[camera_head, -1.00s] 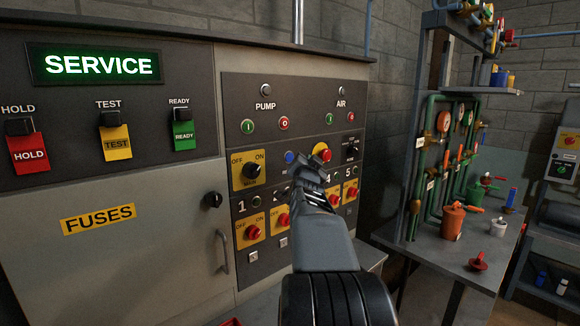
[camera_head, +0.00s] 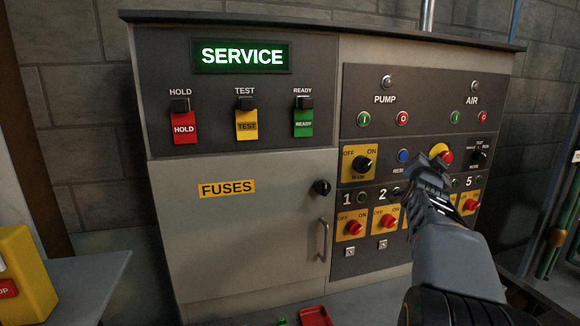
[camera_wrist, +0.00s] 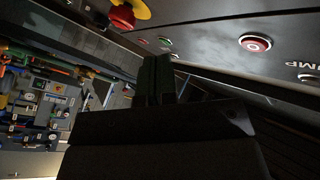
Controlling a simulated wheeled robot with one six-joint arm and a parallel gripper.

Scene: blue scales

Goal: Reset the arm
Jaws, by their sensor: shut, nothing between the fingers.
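My gripper (camera_head: 430,170) is shut and empty in the head view, in front of the right part of the control cabinet. Its tip overlaps the area just left of a red mushroom button (camera_head: 446,157) on a yellow base; I cannot tell whether they touch. In the wrist view the dark shut fingers (camera_wrist: 159,80) point up the picture. There the red button (camera_wrist: 122,17) shows at the upper left, apart from the fingers. My arm hides part of the numbered switch row.
The cabinet has a lit SERVICE sign (camera_head: 242,56), a closed FUSES door (camera_head: 240,240) with a handle (camera_head: 323,240), and several red rotary switches (camera_head: 351,227). A grey table (camera_head: 85,280) with a yellow box (camera_head: 24,270) stands at left. A red object (camera_head: 315,316) lies below the cabinet.

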